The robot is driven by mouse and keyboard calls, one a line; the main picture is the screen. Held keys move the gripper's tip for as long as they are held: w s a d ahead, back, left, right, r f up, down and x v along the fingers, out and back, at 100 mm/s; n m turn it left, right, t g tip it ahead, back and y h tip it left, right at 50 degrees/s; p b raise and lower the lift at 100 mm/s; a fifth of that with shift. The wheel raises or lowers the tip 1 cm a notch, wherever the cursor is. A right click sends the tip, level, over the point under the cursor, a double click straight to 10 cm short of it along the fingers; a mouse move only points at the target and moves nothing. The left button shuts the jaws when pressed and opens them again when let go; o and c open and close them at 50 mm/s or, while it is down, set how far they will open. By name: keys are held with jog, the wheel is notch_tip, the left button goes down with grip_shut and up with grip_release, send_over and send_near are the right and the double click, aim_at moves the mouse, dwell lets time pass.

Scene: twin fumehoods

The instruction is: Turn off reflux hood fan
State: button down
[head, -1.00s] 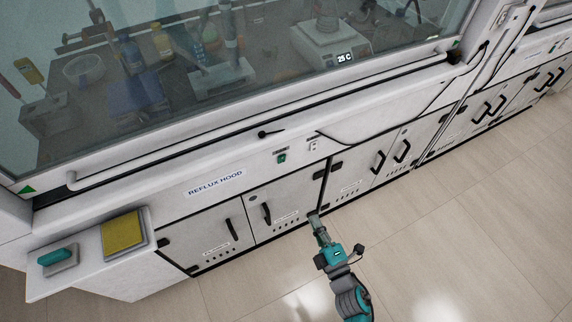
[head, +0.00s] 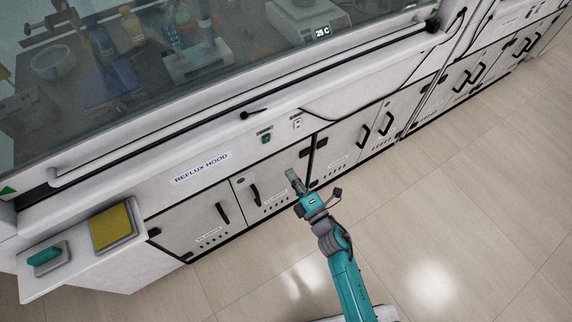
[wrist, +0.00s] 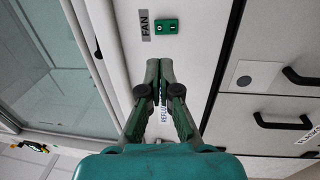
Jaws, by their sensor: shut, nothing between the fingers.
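The reflux hood's fan switch is a small green box (head: 266,139) on the white front rail, right of the REFLUX HOOD label (head: 203,168). In the wrist view the green switch (wrist: 166,27) sits at the top beside a grey FAN label (wrist: 145,25). My gripper (head: 291,173) is below and slightly right of the switch in the head view. In the wrist view its fingertips (wrist: 159,63) are together, empty, and pointing toward the switch, with a visible gap in the picture. The switch's on or off position is too small to tell.
A white socket or switch (head: 297,124) is just right of the green one. Cabinet doors with black handles (head: 254,194) lie below the rail. A black knob (head: 245,115) sits above left. A side ledge holds a yellow pad (head: 112,229). The floor (head: 460,220) is clear.

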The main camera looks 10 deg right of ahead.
aim_at(267, 138)
jog(key=x, duration=1.2)
jog(key=shift+w, duration=0.15)
jog(key=shift+w+a, duration=0.1)
jog(key=shift+w+a+r, duration=0.15)
jog(key=shift+w, duration=0.2)
jog(key=shift+s, duration=0.2)
